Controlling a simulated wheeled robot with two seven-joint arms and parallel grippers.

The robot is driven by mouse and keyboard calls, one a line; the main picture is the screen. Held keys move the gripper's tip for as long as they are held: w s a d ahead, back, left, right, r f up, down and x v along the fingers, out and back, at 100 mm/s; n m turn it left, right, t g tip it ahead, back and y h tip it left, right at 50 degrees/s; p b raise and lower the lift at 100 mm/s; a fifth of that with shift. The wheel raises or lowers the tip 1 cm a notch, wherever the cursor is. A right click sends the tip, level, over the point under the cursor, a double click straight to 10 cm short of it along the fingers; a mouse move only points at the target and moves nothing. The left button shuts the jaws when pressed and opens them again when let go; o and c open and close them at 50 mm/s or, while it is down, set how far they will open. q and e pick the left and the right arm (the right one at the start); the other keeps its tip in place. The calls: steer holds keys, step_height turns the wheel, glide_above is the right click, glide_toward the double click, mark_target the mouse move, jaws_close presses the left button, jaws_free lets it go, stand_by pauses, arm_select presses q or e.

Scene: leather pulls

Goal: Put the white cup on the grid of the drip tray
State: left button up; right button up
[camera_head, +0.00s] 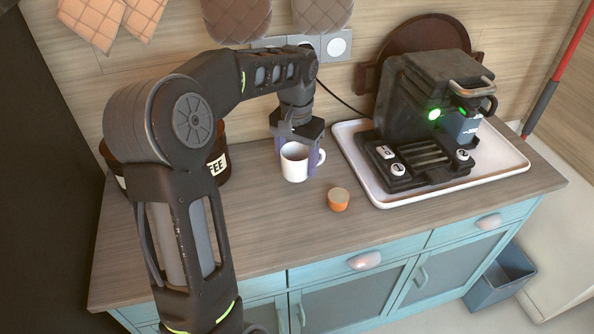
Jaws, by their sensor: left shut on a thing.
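The white cup (294,165) is upright at the middle of the wooden counter, with its handle to the right. My left gripper (302,154) reaches down from above and is shut on the cup, with a finger showing at its right side. I cannot tell whether the cup's base touches the counter. The drip tray's grid (427,153) is a set of dark slots at the front of the black coffee machine (413,92), to the right of the cup. The grid is bare. My right gripper is not in view.
An orange capsule-like thing (338,199) lies in front of the cup. A dark coffee tin (217,166) stands behind my left arm. The counter's front left is clear.

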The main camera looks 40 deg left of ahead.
arm_select(q)
steer(key=shift+f, duration=1.8)
steer(key=shift+f, duration=0.2)
steer(key=o, duration=1.6)
steer(key=shift+r, duration=0.2)
step_height(320, 180, up, 12)
steer(key=shift+r+p, duration=0.1)
steer(key=shift+p, duration=0.5)
